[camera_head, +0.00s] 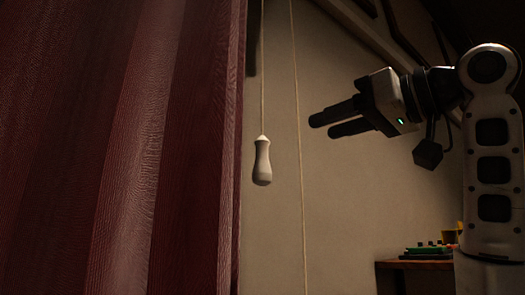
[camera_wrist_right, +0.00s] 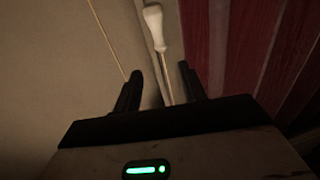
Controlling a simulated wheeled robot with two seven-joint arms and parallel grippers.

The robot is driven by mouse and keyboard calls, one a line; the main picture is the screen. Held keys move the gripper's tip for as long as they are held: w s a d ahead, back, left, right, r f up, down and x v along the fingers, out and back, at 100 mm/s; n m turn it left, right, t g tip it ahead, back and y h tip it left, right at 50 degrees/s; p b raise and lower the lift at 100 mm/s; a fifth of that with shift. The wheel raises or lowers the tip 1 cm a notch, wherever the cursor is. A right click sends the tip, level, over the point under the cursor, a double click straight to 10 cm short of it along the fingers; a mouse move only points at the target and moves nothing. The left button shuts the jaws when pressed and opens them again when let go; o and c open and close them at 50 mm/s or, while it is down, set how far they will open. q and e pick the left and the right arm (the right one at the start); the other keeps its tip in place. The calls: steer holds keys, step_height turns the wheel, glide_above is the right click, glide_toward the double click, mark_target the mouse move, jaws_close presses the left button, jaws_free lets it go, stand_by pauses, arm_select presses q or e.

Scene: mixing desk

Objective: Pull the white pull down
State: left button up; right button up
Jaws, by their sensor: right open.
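The white pull (camera_head: 262,162) hangs upright on a thin cord (camera_head: 263,70), just right of the red curtain, in the head view. My right gripper (camera_head: 320,124) comes in from the right and points left toward the cord. Its fingers are apart and empty, and in the head view they are right of the pull and slightly higher than it. In the right wrist view the white pull (camera_wrist_right: 154,25) shows beyond the gap between the fingertips (camera_wrist_right: 160,72), with its cord running between them in the picture. My left gripper is not in view.
The red curtain (camera_head: 120,150) fills the left side. A second thin cord (camera_head: 299,130) hangs between the pull and my right gripper in the head view. A desk (camera_head: 415,265) with small green and yellow things stands at the lower right.

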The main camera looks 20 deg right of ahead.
mark_target(267, 146)
steer(key=p+x, duration=0.4)
steer(key=x, duration=1)
steer(key=shift+w+a, duration=0.1)
steer(key=shift+w, duration=0.15)
steer(key=shift+w+a+f+p, duration=0.1)
steer(key=shift+w+a+p, duration=0.1)
steer(key=shift+w+p, duration=0.15)
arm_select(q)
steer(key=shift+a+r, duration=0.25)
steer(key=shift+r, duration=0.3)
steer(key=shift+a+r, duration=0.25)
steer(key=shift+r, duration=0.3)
